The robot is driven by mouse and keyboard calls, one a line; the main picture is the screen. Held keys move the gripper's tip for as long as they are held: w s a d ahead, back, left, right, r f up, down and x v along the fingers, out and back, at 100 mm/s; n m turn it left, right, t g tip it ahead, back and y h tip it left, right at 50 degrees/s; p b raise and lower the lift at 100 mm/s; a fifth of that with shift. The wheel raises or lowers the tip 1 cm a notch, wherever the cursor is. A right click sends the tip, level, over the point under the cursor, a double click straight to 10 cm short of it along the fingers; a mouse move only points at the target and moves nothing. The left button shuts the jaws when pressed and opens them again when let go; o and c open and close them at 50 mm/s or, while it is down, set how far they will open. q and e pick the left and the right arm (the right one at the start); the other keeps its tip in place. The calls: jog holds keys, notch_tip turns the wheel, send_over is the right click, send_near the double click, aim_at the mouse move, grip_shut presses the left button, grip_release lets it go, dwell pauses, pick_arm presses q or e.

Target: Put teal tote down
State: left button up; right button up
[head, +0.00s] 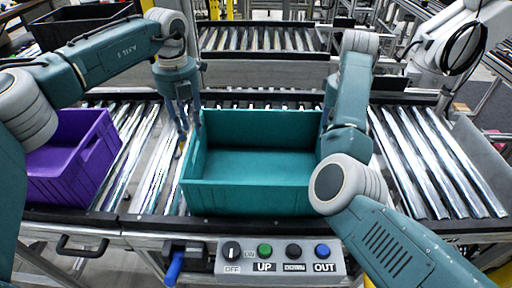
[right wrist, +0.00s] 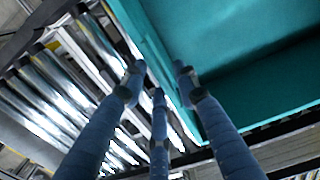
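The teal tote (head: 250,163) is an open, empty box, upright and roughly level over the roller conveyor. I cannot tell whether its base touches the rollers. My left gripper (head: 188,122) points down at the tote's left wall, with fingers close to the rim. Whether they press on the wall is unclear. My right gripper is mostly hidden behind my right arm in the head view, at the tote's right wall. In the right wrist view, the right gripper (right wrist: 158,82) has its fingertips on either side of the tote's rim (right wrist: 152,50). I cannot tell whether they clamp it.
A purple tote (head: 72,158) stands on the conveyor to the left. Bare rollers (head: 432,160) lie to the right and between the totes (head: 140,150). A button panel (head: 280,256) is at the front edge. A second conveyor (head: 260,40) runs behind.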

notch_tip(320, 180, up, 3)
jog(key=shift+r, duration=0.2)
jog(key=shift+s, duration=0.1)
dwell(0.4)
